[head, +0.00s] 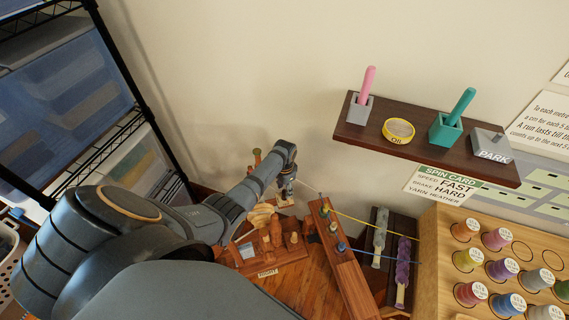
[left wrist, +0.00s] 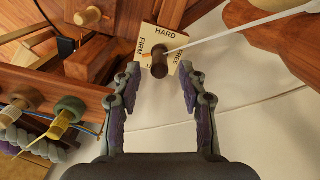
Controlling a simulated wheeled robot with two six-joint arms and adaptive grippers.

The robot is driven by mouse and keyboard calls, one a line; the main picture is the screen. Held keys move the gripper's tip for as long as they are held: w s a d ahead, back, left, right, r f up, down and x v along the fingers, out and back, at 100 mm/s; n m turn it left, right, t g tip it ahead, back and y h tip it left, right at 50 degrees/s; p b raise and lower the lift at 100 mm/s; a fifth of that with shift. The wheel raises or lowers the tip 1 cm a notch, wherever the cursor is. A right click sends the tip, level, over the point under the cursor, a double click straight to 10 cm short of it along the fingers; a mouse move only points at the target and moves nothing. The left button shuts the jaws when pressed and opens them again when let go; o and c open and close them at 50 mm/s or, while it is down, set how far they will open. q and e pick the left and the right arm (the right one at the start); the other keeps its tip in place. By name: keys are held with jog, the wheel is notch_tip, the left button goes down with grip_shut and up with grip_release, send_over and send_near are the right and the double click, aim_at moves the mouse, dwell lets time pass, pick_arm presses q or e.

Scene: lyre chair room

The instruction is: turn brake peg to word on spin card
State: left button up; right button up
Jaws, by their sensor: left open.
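The brake peg (left wrist: 159,67) is a dark brown knob on a cream square dial plate (left wrist: 173,42) in the left wrist view. The plate reads HARD at the top, FIRM at the left and FREE at the right; the lower word is partly hidden. An orange mark shows left of the peg, near FIRM. My left gripper (left wrist: 160,74) is open, its fingers on either side of the peg and apart from it. It also shows in the head view (head: 285,192), pointing down. The spin card (head: 446,186) on the wall reads FAST, HARD and HEATHER. My right gripper is out of view.
Wooden spinning parts (head: 270,248) and a reddish wooden rail with bobbins (head: 345,262) lie close around my left gripper. A white strand crosses near the peg. A dark shelf (head: 428,141) hangs above the card. A spool rack (head: 436,262) stands at right.

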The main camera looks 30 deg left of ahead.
aim_at(284, 191)
pick_arm(q)
notch_tip(284, 191, up, 9)
dwell(0.7)
